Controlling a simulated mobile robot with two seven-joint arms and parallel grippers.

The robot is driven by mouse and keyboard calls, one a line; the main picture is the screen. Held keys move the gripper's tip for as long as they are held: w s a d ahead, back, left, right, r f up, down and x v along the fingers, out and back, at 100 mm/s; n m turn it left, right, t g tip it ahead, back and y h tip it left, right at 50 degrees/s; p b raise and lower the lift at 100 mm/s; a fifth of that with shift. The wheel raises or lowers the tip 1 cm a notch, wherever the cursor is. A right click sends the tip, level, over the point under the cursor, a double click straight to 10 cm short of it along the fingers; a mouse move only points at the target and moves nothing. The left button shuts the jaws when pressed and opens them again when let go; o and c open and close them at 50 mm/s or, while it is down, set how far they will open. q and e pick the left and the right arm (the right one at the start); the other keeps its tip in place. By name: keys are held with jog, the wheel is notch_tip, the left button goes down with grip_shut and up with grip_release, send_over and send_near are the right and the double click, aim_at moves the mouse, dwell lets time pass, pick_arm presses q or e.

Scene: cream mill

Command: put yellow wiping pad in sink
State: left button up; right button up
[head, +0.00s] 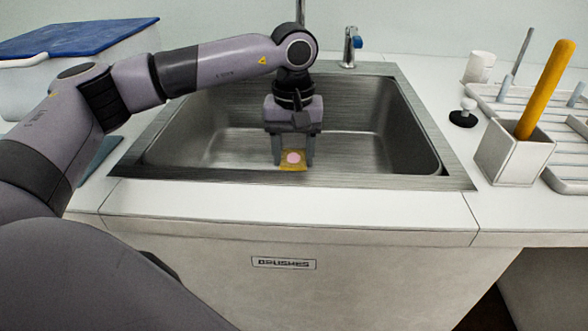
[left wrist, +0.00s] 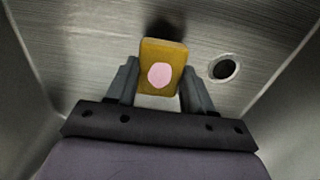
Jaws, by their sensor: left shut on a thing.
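The yellow wiping pad (head: 292,165) has a pink round spot on its face. My left gripper (head: 293,157) is shut on it, with a finger on each side. In the left wrist view the pad (left wrist: 161,66) sits between the two fingertips of the left gripper (left wrist: 159,84). The metal sink (head: 385,120) lies below, and the gripper points down inside its rim. The sink floor (left wrist: 90,40) with a round drain hole shows behind the pad. I cannot tell exactly how high the pad is above the floor. My right gripper is not in view.
A tap (head: 349,47) stands behind the sink. On the right are a white box with a yellow handle (head: 545,90), a black-based stopper (head: 463,117), a white cup (head: 479,67) and a drying rack (head: 570,165). A blue-lidded tub (head: 80,38) stands at the back left.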

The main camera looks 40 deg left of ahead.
aim_at(294, 158)
pick_arm(q)
notch_tip(294, 158, down, 3)
jog(key=shift+f, duration=0.4)
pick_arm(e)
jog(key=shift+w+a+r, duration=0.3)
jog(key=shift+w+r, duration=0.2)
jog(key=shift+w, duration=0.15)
pick_arm(q)
jog(key=shift+f+b, duration=0.1)
jog(key=shift+b, duration=0.2)
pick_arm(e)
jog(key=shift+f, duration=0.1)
pick_arm(q)
jog(key=o, duration=1.1)
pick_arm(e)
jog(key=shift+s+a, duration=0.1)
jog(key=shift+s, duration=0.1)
